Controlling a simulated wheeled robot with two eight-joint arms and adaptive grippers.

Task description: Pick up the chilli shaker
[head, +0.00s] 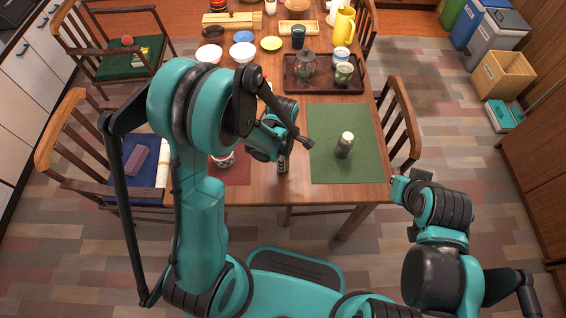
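A small dark shaker with a pale cap (345,145) stands upright on the green placemat (327,168) at the right front of the table. I take it for the chilli shaker, but its label is too small to read. My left gripper (281,160) is over the front of the table, left of the green placemat and apart from the shaker. My own arm partly covers it, and its opening is not clear. My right gripper (399,189) is near the table's front right corner, right of and nearer than the shaker. Its fingers are too small to make out.
A patterned cup (224,160) stands on a red placemat (236,177), partly behind my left arm. A brown tray (351,86) with jars lies behind the green placemat. Bowls and a yellow jug (343,27) are farther back. Chairs (400,125) flank the table.

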